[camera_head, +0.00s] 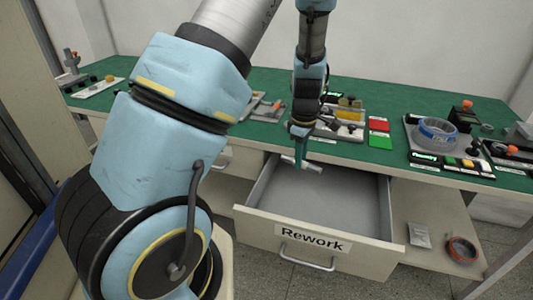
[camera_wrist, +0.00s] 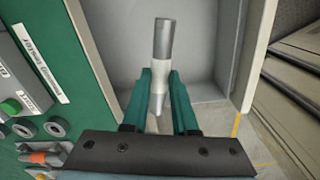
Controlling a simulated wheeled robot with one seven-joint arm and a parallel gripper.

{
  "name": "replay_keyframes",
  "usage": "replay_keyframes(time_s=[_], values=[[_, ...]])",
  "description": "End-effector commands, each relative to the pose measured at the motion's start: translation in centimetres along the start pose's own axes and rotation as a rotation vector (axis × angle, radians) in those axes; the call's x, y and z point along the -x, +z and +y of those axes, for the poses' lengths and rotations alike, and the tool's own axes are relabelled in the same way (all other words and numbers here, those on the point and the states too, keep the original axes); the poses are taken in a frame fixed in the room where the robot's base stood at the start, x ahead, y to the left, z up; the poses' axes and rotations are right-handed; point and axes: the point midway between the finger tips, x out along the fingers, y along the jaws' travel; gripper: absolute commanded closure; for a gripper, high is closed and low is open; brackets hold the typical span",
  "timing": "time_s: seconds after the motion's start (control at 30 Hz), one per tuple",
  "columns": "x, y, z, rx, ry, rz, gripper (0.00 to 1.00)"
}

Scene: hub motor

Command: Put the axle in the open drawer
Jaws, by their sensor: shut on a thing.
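The axle (camera_wrist: 163,40) is a short grey metal rod with a lighter middle part, shut between the green fingers of my gripper (camera_wrist: 160,100) in the wrist view. In the head view the axle (camera_head: 312,167) shows as a light rod at the tip of my gripper (camera_head: 302,152). The gripper is over the back left part of the open drawer (camera_head: 320,231), which bears the label "Rework". The wrist view also shows the drawer's pale inside (camera_wrist: 112,38) beyond the axle. The drawer floor looks empty. I cannot tell how high the axle is above it.
The green worktable (camera_head: 250,83) lies behind the drawer, with red and green tiles (camera_head: 379,133), a fixture with a blue ring (camera_head: 437,131) and several tools. A lower shelf at right holds a grey packet (camera_head: 420,235) and a coil (camera_head: 462,250).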

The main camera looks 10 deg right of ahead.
Motion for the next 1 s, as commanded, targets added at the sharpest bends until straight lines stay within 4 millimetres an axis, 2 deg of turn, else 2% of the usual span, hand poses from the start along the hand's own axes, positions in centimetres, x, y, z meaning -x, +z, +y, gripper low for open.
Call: replay_keyframes(time_s=[0.03,0.1,0.2,0.3,0.4,0.77,1.0], values=[[-1.3,2.2,0.1,0.042,-0.007,0.001,1.00],[-4.0,4.3,0.2,0.116,-0.014,0.003,1.00],[-7.2,5.9,0.2,0.179,-0.019,0.003,1.00],[-9.3,6.8,0.2,0.211,-0.021,0.002,1.00],[-10.6,7.3,0.2,0.229,-0.022,0.002,1.00],[-12.1,7.6,0.1,0.241,-0.022,0.001,1.00],[-14.1,7.6,0.1,0.240,-0.022,0.001,1.00]])
